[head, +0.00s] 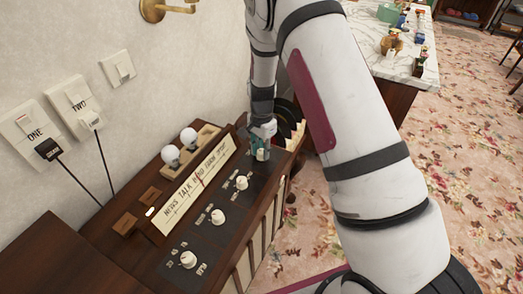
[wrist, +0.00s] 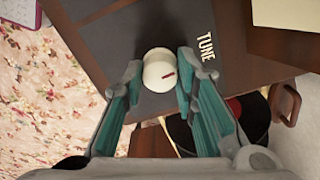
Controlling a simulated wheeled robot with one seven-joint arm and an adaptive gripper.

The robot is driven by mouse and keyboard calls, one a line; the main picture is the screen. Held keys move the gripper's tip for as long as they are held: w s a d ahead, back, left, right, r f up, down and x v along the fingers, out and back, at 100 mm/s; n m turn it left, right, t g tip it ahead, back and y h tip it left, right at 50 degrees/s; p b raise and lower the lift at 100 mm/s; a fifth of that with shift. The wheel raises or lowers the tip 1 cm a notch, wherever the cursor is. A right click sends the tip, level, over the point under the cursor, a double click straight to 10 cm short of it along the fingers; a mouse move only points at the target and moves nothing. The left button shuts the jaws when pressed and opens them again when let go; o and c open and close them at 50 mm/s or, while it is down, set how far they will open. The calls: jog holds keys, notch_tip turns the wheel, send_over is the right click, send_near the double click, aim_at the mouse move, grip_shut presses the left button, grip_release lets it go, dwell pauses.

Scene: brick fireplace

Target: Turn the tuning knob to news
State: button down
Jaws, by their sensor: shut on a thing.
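The tuning knob (wrist: 158,69) is white and round with a short red mark, beside the word TUNE on the dark panel (wrist: 130,38). My gripper (wrist: 156,78) has its teal fingers on both sides of the knob, shut on it. In the head view my gripper (head: 262,143) is at the far end of the radio's panel and mostly hides that knob. A cream dial strip (head: 195,187) starts with NEWS at its near left end, then TALK; the farther words are hard to read. A thin reddish line shows near its middle, too small to place exactly.
Other white knobs (head: 218,216) stand along the panel. Two white bulbs (head: 188,137) sit behind the dial. Wall switches with plugs and cords (head: 80,105) are at left. A black record (wrist: 180,135) lies close by the gripper. A marble-topped counter (head: 365,45) stands beyond.

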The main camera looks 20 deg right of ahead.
jog(key=n+b, duration=0.1)
jog(key=n, duration=0.4)
jog(key=shift+n, duration=0.3)
jog(key=n, duration=0.6)
jog(key=shift+b, duration=0.35)
jog(key=n, duration=0.5)
jog(key=shift+n, duration=0.4)
jog(key=n, duration=0.5)
jog(key=shift+a, duration=0.1)
jog(key=shift+n, duration=0.3)
jog(key=c, duration=1.3)
grip_release()
jog(key=shift+r, duration=0.1)
